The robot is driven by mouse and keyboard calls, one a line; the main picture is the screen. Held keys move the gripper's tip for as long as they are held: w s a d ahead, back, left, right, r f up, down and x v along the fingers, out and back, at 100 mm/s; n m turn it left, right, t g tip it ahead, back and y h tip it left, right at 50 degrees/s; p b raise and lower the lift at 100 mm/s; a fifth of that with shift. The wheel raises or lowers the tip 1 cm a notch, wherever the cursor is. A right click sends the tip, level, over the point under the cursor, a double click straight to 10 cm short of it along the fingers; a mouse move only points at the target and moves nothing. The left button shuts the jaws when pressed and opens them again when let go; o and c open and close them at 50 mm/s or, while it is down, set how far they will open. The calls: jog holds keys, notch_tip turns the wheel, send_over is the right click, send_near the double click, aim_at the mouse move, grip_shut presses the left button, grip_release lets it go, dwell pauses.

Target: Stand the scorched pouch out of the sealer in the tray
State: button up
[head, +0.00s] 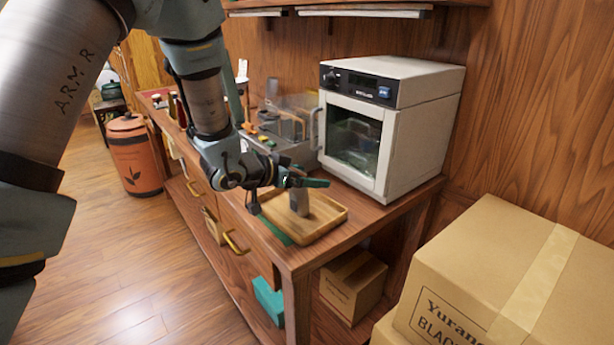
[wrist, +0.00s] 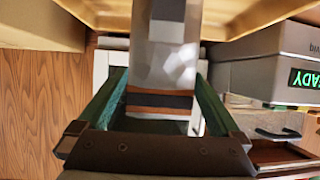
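The pouch (head: 299,204) is a flat silvery packet that stands upright, its lower end in or just above the wooden tray (head: 335,218) at the bench's front end. In the wrist view the pouch (wrist: 165,60) fills the gap between the green fingers and shows a brown and dark band across its end. My gripper (head: 310,183) lies roughly level over the tray, its fingers closed on the upper part of the pouch. I cannot tell whether the pouch touches the tray floor. The grey sealer (head: 290,148) stands behind; its green READY display (wrist: 304,79) shows in the wrist view.
A white cabinet with a glass door (head: 362,140) stands on the bench right behind the tray. Cardboard boxes (head: 500,260) are stacked at the right. A green strip (head: 274,230) lies along the bench's front edge.

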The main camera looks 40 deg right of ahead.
jog(key=shift+r, duration=0.25)
jog(key=b+v, duration=0.2)
jog(key=v, duration=1)
jog(key=shift+f, duration=0.15)
jog(key=w+a+f+n+t+y, duration=0.1)
jog(key=w+a+n+t+y, duration=0.25)
jog(key=w+a, duration=0.55)
jog(key=w+a+f+n+t+y, duration=0.1)
jog(key=w+a+n+t+y, duration=0.3)
jog(key=a, duration=0.8)
jog(key=s+a+f+n+g+y, duration=0.1)
jog(key=s+a+n+g+y, duration=0.1)
jog(key=a, duration=0.7)
jog(key=s+a+f+n+g+y, duration=0.1)
jog(key=s+a+n+g+y, duration=0.2)
jog(key=s+a+n, duration=0.4)
jog(key=a+g, duration=0.1)
jog(key=a, duration=0.1)
jog(key=shift+a+f, duration=0.25)
